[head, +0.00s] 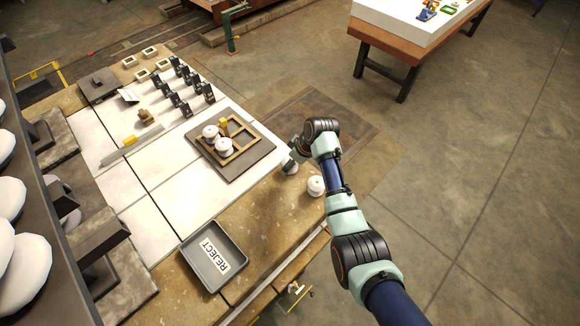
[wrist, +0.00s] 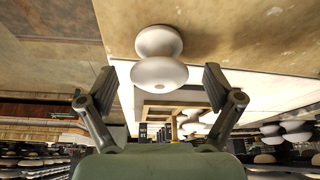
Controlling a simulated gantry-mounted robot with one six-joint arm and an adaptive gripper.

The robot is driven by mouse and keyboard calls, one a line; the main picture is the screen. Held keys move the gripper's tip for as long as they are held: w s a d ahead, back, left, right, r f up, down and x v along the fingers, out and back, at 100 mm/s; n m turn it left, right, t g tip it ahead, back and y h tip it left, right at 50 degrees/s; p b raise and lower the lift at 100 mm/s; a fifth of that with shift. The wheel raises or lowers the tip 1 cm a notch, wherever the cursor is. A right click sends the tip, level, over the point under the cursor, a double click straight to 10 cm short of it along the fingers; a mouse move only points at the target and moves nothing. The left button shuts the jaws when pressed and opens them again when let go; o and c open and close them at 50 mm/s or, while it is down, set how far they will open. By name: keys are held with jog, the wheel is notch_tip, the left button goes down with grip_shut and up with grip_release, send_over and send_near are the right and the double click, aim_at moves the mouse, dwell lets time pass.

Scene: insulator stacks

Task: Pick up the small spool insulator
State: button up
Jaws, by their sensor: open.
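The small spool insulator (head: 316,185) is white with two rounded flanges and a narrow waist. In the head view it stands near the bench edge, just left of my arm. In the wrist view the spool (wrist: 160,58) is ahead of my gripper (wrist: 160,82), centred between the two fingers. My gripper is open, one finger on each side, and I see no contact. The near flange lies about level with the fingertips in the picture; the exact gap in depth cannot be told. In the head view my wrist is at the bench's right side and the fingers are hard to make out.
Two more white insulators (head: 222,146) stand at a wooden frame (head: 245,152) on a dark mat (head: 205,170). A grey REJECT tray (head: 236,237) lies at the bench front. Bare bench surface (head: 270,215) lies left of the spool.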

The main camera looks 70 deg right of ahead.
jog(key=shift+x, duration=0.8)
jog(key=shift+r, duration=0.1)
jog(key=c, duration=1.4)
notch_tip(320, 180, up, 20)
jog(key=p, duration=0.5)
jog(key=shift+p, duration=0.35)
